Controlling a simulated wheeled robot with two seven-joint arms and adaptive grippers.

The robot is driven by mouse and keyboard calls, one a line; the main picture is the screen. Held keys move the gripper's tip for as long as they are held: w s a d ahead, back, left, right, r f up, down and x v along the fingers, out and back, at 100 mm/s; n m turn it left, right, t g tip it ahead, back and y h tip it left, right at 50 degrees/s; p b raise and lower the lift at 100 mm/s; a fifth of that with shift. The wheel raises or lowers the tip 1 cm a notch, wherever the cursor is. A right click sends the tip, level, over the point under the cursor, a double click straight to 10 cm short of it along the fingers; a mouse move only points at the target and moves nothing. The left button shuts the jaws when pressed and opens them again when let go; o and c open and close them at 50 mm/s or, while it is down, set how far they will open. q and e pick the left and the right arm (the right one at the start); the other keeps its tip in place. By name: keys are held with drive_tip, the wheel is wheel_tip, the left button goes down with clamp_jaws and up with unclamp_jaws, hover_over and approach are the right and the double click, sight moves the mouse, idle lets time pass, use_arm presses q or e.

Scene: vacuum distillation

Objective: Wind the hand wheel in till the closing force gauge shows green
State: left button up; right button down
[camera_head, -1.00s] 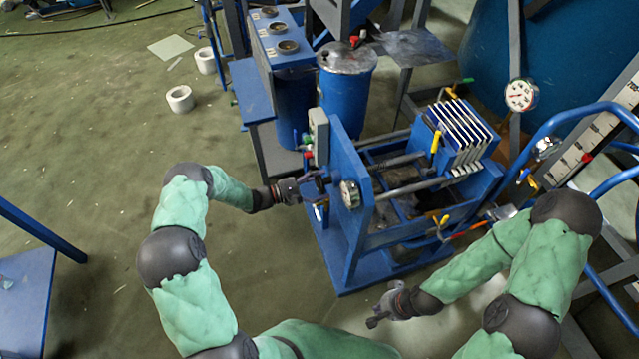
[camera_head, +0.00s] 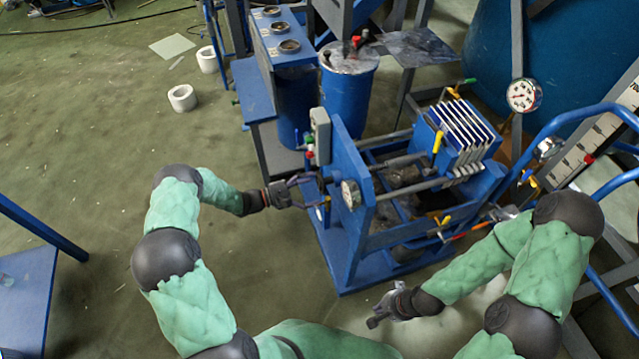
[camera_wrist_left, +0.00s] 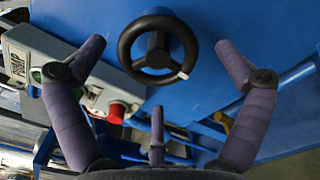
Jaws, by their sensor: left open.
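The hand wheel (camera_wrist_left: 158,58) is a black spoked wheel on the blue end plate of the press, seen face-on in the left wrist view. My left gripper (camera_head: 319,190) is open in front of this plate. Its fingers stand apart on either side of the wheel, not closed on it. In the head view I cannot clearly make out the wheel by the gripper. The closing force gauge (camera_head: 351,194) is a round white dial on the press; its reading is too small to tell. My right gripper (camera_head: 377,312) hangs low at front right, away from the press; its jaw state is unclear.
A grey control box (camera_head: 320,136) with a red button (camera_wrist_left: 116,113) sits beside the wheel. White press plates (camera_head: 462,128) stand at the far end of the press. Another gauge (camera_head: 523,95) is at the right. Open floor lies to the left.

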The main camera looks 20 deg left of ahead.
use_arm(q)
drive_tip(key=v, duration=0.8)
drive_tip(key=shift+a, duration=0.15)
drive_tip(key=shift+s, duration=0.15)
idle(0.5)
